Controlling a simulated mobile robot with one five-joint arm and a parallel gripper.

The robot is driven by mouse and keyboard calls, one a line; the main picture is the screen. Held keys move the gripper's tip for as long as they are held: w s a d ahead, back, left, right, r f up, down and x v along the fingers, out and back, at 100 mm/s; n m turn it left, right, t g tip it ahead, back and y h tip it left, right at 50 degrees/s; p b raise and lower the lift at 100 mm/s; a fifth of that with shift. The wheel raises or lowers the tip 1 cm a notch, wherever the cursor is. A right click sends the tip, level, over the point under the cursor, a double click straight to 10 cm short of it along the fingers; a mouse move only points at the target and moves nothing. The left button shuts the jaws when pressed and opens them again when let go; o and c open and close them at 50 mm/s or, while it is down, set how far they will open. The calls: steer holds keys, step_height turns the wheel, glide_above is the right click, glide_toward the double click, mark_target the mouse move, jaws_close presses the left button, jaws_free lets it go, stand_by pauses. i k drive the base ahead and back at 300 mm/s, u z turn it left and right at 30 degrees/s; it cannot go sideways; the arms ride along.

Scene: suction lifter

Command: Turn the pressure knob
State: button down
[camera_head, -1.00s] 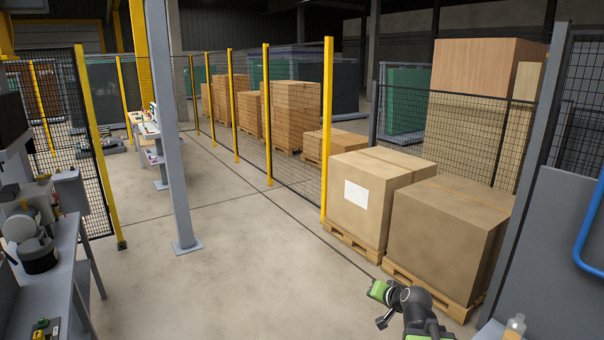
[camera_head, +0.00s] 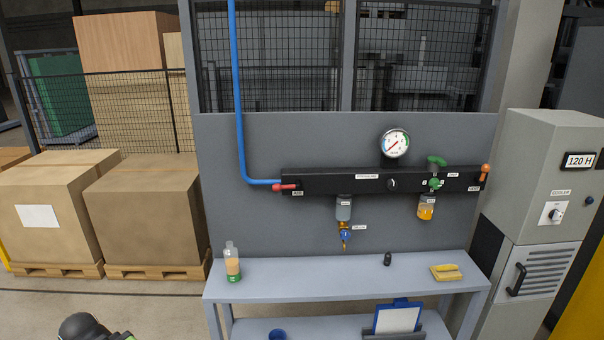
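A black bar (camera_head: 345,182) is mounted on a grey panel. A round pressure gauge (camera_head: 395,143) sits above it, its needle pointing to the lower left. A small dark knob with a light mark (camera_head: 392,184) is on the bar below the gauge. To its right are a green T-handle (camera_head: 436,162) and a round green knob (camera_head: 434,184). The labels are too small to read, so I cannot tell which is the pressure knob. A dark part of my arm shows at the bottom left, well away from the bar; my gripper's fingers are out of the picture.
A grey bench (camera_head: 345,278) stands below the bar. It carries a bottle (camera_head: 232,262), a small black object (camera_head: 387,259) and a yellow item (camera_head: 446,272). A cooler cabinet (camera_head: 549,190) stands at right, cardboard boxes (camera_head: 150,207) at left. Floor shows at lower left.

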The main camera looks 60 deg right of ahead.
mark_target(391, 184)
steer(key=z, duration=4.05)
steer(key=i, duration=0.1)
steer(key=u, duration=1.5)
steer(key=k, duration=0.65)
steer(key=u, duration=0.15)
steer(key=i, duration=0.6)
steer(key=z, duration=0.15)
